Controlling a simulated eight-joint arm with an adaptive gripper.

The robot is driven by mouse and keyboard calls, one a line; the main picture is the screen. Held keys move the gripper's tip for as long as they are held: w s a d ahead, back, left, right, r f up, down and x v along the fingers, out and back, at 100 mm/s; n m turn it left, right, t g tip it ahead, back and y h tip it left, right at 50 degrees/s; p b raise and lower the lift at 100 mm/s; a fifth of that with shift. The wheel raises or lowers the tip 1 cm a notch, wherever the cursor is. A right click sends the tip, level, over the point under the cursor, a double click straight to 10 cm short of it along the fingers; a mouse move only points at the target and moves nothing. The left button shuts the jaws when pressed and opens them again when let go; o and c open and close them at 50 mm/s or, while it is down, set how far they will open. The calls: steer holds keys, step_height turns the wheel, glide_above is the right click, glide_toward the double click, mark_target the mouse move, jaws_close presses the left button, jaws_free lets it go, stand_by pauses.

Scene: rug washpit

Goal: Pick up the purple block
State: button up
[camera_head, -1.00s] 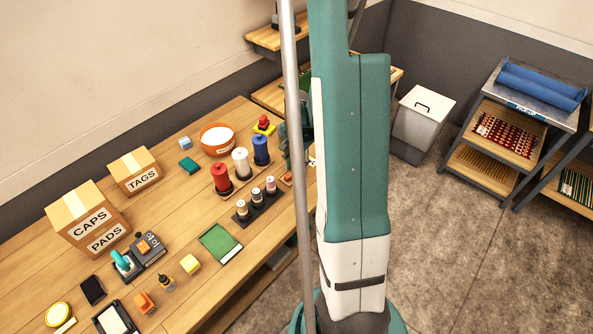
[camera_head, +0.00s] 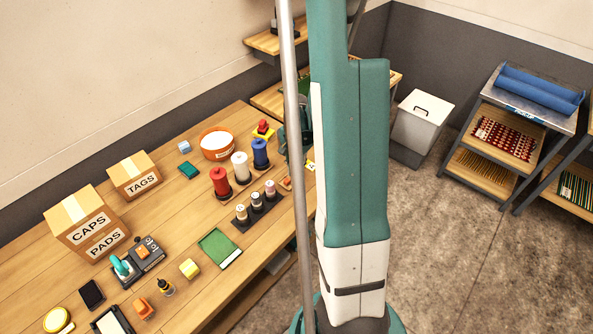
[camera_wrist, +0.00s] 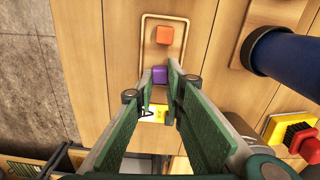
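The purple block (camera_wrist: 159,75) lies on the wooden bench top in the wrist view, just below an orange block (camera_wrist: 164,35). My gripper (camera_wrist: 159,70) reaches over it from the bottom of the wrist view, with one fingertip on each side of the purple block. The fingers are apart, and narrow gaps seem to show beside the block; firm contact is not visible. In the head view, my arm hides the purple block and most of my gripper.
A thin raised outline (camera_wrist: 146,43) surrounds the orange block. A dark blue spool (camera_wrist: 283,54) stands close on the right in the wrist view. A yellow card (camera_wrist: 155,113) lies below the purple block.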

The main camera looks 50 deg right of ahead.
step_height(320, 180, up, 10)
stand_by(0.8)
